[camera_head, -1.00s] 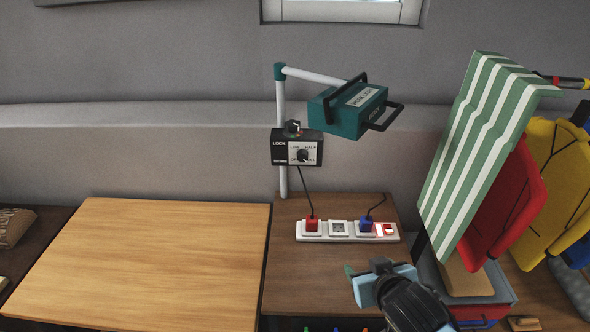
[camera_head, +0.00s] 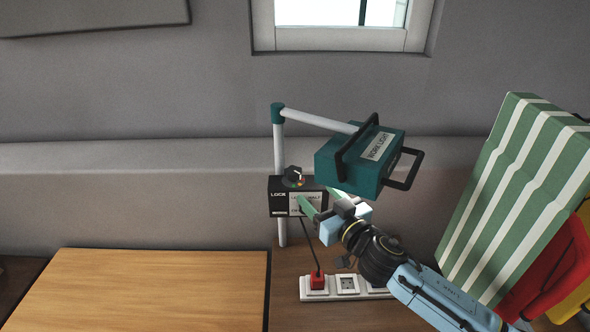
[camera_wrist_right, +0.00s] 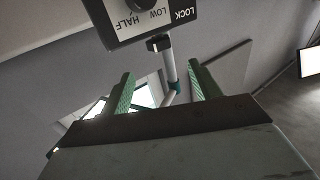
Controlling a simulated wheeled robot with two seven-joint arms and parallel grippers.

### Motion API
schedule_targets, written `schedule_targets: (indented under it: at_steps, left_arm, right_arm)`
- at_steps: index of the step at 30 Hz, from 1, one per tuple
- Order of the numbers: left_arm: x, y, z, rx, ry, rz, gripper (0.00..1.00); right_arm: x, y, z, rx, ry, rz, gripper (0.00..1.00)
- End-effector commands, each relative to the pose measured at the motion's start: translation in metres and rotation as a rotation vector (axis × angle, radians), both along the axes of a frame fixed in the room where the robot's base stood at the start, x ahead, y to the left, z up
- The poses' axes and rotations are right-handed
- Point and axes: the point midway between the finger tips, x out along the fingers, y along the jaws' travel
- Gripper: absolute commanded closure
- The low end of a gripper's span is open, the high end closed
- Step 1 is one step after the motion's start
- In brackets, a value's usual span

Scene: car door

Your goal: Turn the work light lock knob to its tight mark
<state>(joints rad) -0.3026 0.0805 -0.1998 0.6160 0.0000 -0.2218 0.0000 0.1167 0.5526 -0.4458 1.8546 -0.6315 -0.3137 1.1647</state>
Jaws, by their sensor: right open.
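The work light (camera_head: 362,158) is a teal lamp on a grey pole arm. Its black control box (camera_head: 283,197) is on the pole, with a LOCK label. The black lock knob (camera_head: 293,176) sits on top of the box with coloured marks around its base; which mark it points to is too small to tell. It also shows in the right wrist view (camera_wrist_right: 158,43), where the picture is upside down. My right gripper (camera_head: 322,199) is open and empty, its green fingers in front of the box's right part, apart from the knob. They partly hide the dial face. My left gripper is not in view.
A power strip (camera_head: 317,294) with a red plug (camera_head: 317,280) lies on the brown table below. A wooden board (camera_head: 150,290) lies left. A green striped cloth (camera_head: 515,190) stands right. The lamp overhangs close above my right gripper.

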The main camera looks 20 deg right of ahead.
Motion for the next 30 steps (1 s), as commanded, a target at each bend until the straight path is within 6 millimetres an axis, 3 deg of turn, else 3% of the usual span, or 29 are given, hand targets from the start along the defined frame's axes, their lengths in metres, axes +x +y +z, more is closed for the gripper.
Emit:
schedule_targets:
  at_steps: [2,5,15,21,30]
  left_arm:
    - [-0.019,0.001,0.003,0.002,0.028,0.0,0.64]
    - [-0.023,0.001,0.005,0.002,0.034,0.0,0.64]
    - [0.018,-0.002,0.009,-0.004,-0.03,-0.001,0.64]
    - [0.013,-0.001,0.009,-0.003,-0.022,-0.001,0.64]
    - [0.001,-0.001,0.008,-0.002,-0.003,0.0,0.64]
  right_arm:
    - [0.017,0.004,0.003,0.001,-0.003,0.0,0.38]
    - [0.035,0.008,0.002,0.0,-0.002,-0.001,0.38]
    - [0.087,0.021,0.001,0.0,-0.001,-0.001,0.38]
    - [0.1,0.024,0.0,0.001,0.0,-0.002,0.38]
    - [0.102,0.025,0.0,0.001,0.0,-0.001,0.38]
